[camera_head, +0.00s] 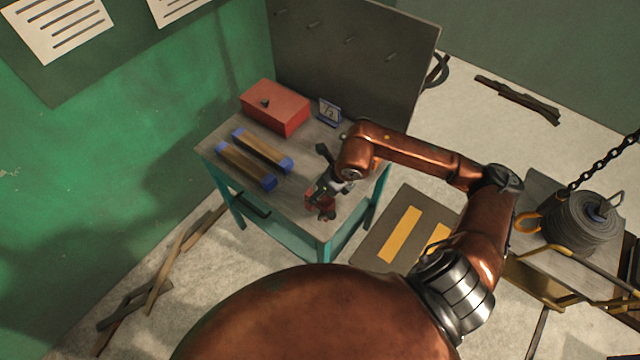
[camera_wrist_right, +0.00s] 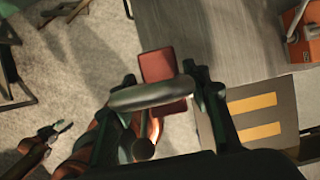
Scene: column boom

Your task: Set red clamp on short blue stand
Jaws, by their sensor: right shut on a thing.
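My right gripper (camera_head: 335,186) is over the front right corner of the workbench (camera_head: 300,190). It is shut on the red clamp (camera_head: 321,203), which hangs at the bench's front edge; contact with the top cannot be told. In the right wrist view the fingers (camera_wrist_right: 160,92) stand either side of a grey bar, with the clamp's red body (camera_wrist_right: 160,68) behind it. Two wooden bars with blue ends, a back one (camera_head: 262,150) and a front one (camera_head: 245,168), lie side by side left of the clamp. I cannot tell which thing is the short blue stand.
A red box (camera_head: 275,107) and a small blue-framed sign (camera_head: 329,112) stand at the back of the bench, before a grey pegboard (camera_head: 350,55). A striped mat (camera_head: 402,232) lies right of the bench. A cable spool (camera_head: 583,230) is at the far right.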

